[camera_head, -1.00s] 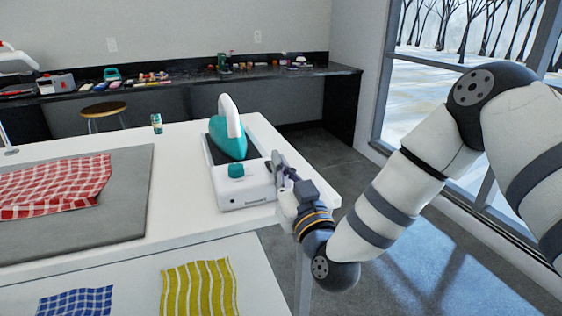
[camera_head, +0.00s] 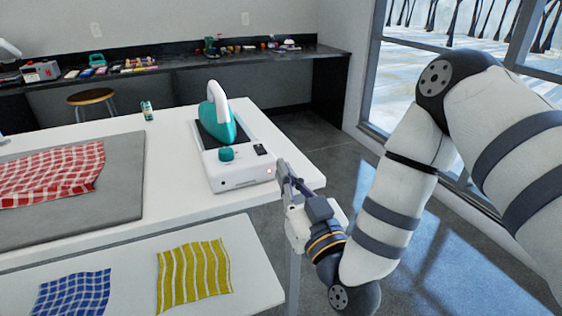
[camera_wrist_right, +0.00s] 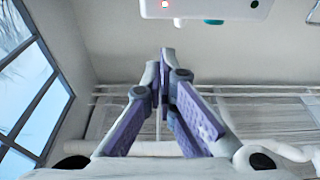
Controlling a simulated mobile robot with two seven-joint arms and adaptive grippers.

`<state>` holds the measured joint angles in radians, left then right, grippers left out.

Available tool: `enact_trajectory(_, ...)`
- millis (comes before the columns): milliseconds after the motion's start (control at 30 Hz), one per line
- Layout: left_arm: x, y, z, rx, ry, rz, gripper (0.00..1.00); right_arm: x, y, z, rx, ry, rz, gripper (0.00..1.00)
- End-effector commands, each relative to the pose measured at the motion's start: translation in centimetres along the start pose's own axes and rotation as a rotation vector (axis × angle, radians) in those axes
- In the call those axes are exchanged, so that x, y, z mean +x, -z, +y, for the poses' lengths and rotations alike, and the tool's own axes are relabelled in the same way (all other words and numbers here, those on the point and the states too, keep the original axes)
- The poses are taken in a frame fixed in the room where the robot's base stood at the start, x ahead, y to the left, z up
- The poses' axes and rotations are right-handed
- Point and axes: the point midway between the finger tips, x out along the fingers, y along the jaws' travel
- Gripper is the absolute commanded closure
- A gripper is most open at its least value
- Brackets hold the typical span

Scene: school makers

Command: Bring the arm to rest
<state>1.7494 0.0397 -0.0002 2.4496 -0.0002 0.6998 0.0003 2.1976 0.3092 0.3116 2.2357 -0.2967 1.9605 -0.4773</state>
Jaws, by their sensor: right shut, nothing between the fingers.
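My left gripper is not in view.
The white table (camera_head: 180,205) carries a grey mat (camera_head: 110,222) with a red checkered cloth (camera_head: 50,175). A lower shelf holds a blue checkered cloth (camera_head: 72,293) and a yellow striped cloth (camera_head: 193,275). A small can (camera_head: 147,110) stands at the table's back. Open floor lies to the right.

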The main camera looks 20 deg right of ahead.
Motion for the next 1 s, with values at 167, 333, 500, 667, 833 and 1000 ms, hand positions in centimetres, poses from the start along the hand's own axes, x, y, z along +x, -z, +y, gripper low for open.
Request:
enact_trajectory(167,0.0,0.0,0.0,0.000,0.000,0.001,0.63,0.0,0.0,0.0,0.000,0.001,0.000,1.00)
enact_trajectory(333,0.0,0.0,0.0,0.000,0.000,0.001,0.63,0.0,0.0,0.0,0.000,0.001,0.001,1.00)
enact_trajectory(500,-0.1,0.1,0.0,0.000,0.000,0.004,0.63,-1.0,-2.4,-0.6,0.004,0.031,-0.095,1.00)
enact_trajectory(667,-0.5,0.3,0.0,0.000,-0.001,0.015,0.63,-8.8,-13.4,-2.3,0.032,0.131,-0.571,1.00)
enact_trajectory(833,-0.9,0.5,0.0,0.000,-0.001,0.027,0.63,-23.4,-22.1,-1.8,0.067,0.144,-1.157,1.00)
enact_trajectory(1000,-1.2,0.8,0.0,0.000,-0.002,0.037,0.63,-38.3,-23.6,0.5,0.075,0.053,-1.674,1.00)
